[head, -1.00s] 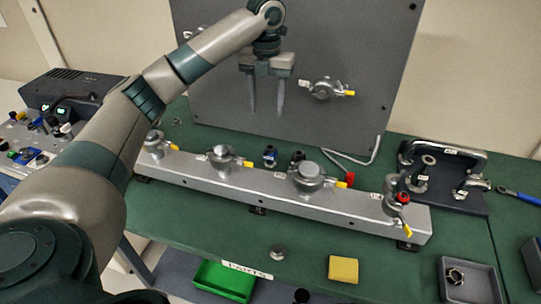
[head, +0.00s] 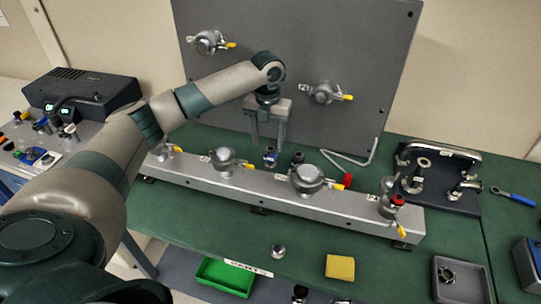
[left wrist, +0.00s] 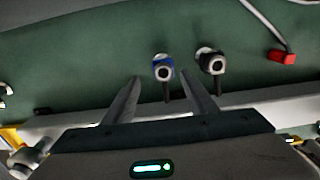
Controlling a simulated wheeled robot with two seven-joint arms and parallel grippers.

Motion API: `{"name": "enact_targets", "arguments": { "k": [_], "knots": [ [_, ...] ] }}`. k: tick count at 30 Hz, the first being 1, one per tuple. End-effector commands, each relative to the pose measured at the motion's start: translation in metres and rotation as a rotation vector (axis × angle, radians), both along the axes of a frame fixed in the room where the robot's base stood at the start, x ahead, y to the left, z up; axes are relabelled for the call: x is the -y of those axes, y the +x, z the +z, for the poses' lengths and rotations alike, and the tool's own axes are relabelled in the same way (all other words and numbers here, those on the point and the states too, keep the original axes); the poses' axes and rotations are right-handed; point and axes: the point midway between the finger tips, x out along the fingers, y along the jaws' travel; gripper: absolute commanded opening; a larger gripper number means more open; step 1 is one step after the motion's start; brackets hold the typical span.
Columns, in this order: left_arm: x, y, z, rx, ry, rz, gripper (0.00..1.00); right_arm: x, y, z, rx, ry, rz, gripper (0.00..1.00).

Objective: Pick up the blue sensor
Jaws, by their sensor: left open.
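The blue sensor (head: 270,156) stands on the green bench just behind the long grey rail. In the left wrist view the blue sensor (left wrist: 163,70) shows as a blue ring with a pale, dark-centred end, just beyond the gap between the fingertips. My left gripper (head: 268,146) points down above it, open and empty. In the left wrist view the two fingers (left wrist: 160,88) are spread to either side of the sensor's line. A black sensor-like part (left wrist: 212,64) stands close to its right, also visible in the head view (head: 298,158). My right gripper is not in view.
The grey rail (head: 345,211) with several clamps and yellow levers runs in front of the sensor. A grey upright panel (head: 350,50) stands behind. A red-ended bent rod (left wrist: 284,57) lies to the right. A yellow block (head: 340,267) and a green bin (head: 223,277) are at the front.

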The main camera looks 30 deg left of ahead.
Motion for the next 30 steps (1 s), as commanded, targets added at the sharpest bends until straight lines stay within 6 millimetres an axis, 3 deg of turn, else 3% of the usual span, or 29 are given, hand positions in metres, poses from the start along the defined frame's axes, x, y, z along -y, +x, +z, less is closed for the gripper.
{"name": "enact_targets", "arguments": {
  "k": [9,21,30],
  "knots": [
    [0.001,0.000,-0.003,-0.002,0.000,0.000,0.52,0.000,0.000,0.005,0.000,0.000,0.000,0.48],
    [0.006,0.004,-0.045,-0.003,-0.001,0.001,0.52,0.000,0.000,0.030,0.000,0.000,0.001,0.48],
    [0.006,0.004,-0.052,0.000,0.001,-0.001,0.52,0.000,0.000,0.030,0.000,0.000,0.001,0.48]
  ]
}}
